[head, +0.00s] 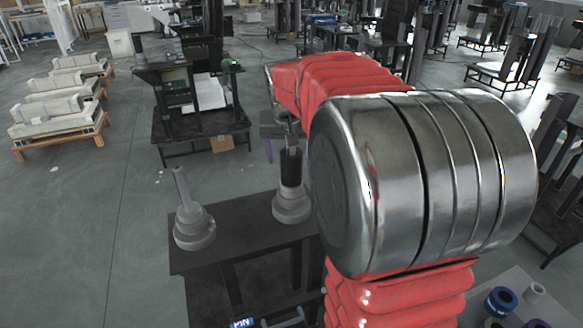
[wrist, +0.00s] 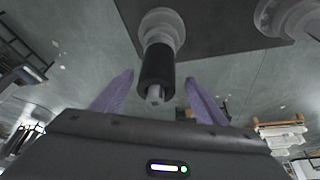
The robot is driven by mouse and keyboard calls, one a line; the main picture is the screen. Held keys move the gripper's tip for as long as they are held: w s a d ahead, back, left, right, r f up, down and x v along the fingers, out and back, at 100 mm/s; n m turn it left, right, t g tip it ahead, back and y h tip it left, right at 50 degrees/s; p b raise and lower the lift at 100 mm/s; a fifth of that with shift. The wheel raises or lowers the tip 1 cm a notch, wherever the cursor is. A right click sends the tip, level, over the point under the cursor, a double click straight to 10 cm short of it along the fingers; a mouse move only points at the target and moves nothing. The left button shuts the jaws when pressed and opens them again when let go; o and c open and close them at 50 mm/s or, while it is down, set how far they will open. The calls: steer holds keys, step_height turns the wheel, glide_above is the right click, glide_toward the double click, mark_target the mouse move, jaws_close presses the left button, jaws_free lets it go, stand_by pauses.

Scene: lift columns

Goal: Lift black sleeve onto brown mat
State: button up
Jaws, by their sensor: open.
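The black sleeve (head: 291,167) sits upright around a grey post on a round stepped base (head: 291,206), on the dark table. The post's tip shows above the sleeve. In the wrist view the sleeve (wrist: 157,68) appears between my two purple fingers, with the post end facing the camera. My gripper (wrist: 159,78) is open and empty, with a finger to each side of the sleeve in that picture. In the head view my gripper (head: 276,147) is just above and behind the sleeve, partly hidden by my arm. I cannot pick out a brown mat for certain.
A second grey post on a round base (head: 194,226) stands bare at the table's left. The dark table (head: 240,234) is clear between the bases. A brown flat piece (head: 222,144) lies at a dark workbench behind. My red and silver arm hides much of the right side.

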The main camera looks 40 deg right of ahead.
steer(key=x, duration=0.5)
steer(key=shift+s+d, duration=0.15)
steer(key=shift+c, duration=0.3)
steer(key=shift+r, duration=0.1)
steer(key=c, duration=1.2)
